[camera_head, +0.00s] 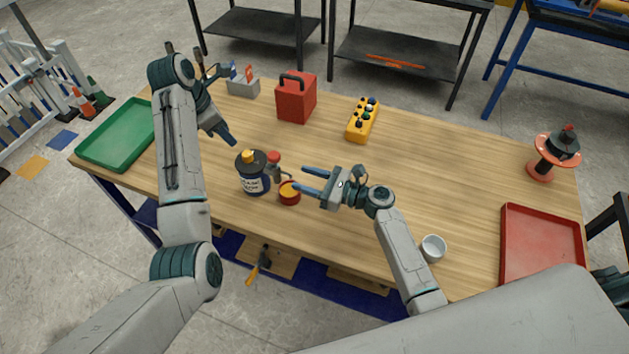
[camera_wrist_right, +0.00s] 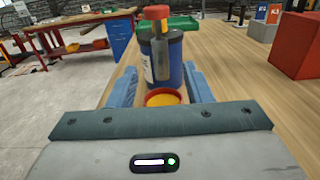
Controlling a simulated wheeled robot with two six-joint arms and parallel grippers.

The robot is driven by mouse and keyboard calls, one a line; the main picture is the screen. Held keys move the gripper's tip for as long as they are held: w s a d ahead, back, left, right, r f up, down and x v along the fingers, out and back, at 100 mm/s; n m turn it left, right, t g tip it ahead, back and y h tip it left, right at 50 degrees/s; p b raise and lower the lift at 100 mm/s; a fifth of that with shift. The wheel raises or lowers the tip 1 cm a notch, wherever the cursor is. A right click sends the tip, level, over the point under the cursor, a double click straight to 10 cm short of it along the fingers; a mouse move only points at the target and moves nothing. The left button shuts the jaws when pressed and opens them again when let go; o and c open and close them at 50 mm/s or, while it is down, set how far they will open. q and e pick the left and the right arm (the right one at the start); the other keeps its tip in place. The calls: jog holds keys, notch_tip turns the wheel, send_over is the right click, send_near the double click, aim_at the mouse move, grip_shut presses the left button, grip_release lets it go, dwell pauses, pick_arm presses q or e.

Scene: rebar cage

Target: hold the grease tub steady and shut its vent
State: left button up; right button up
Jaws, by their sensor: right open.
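A dark blue tub with a white label (camera_head: 254,183), a black lid and a yellow cap stands upright near the table's front edge; I take it as the grease tub. It shows beyond the fingers in the right wrist view (camera_wrist_right: 175,64). I cannot make out the vent's state. My right gripper (camera_head: 298,177) is open and empty, to the right of the tub, not touching it. My left gripper (camera_head: 230,138) is behind and left of the tub, apart from it; its finger gap is hidden.
A red-capped grey cylinder (camera_wrist_right: 158,40) and a small red cup with orange contents (camera_head: 289,193) stand between tub and right gripper. A red box (camera_head: 296,98), yellow button box (camera_head: 362,120), green tray (camera_head: 118,135), red tray (camera_head: 541,245) and white cup (camera_head: 433,248) are around.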

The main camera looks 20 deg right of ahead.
aim_at(280, 171)
jog(key=x, duration=0.9)
jog(key=shift+c, duration=0.3)
